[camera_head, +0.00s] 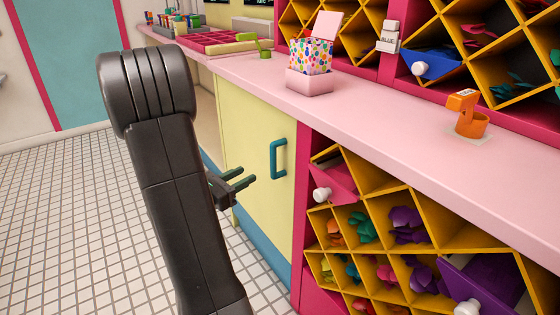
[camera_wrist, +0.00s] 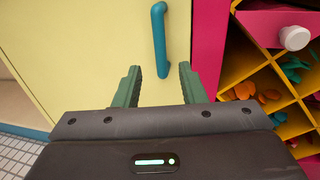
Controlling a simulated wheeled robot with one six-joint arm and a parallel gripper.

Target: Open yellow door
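The yellow door (camera_head: 246,160) is the pale yellow cabinet front below the pink counter, and it looks shut. Its teal handle (camera_head: 277,158) is a vertical bar near the door's right edge. In the wrist view the yellow door (camera_wrist: 85,60) fills the left and middle, with the teal handle (camera_wrist: 159,40) upright ahead of my gripper. My gripper (camera_head: 246,178) is open and empty, its two green fingers pointing at the door just left of the handle in the head view. In the wrist view my gripper (camera_wrist: 160,80) has its fingers spread on either side of the handle's lower end. Contact cannot be told.
A pink counter (camera_head: 370,120) overhangs the door, carrying a polka-dot box (camera_head: 311,55) and an orange tape dispenser (camera_head: 467,112). Open tiled floor (camera_head: 70,200) lies to the left.

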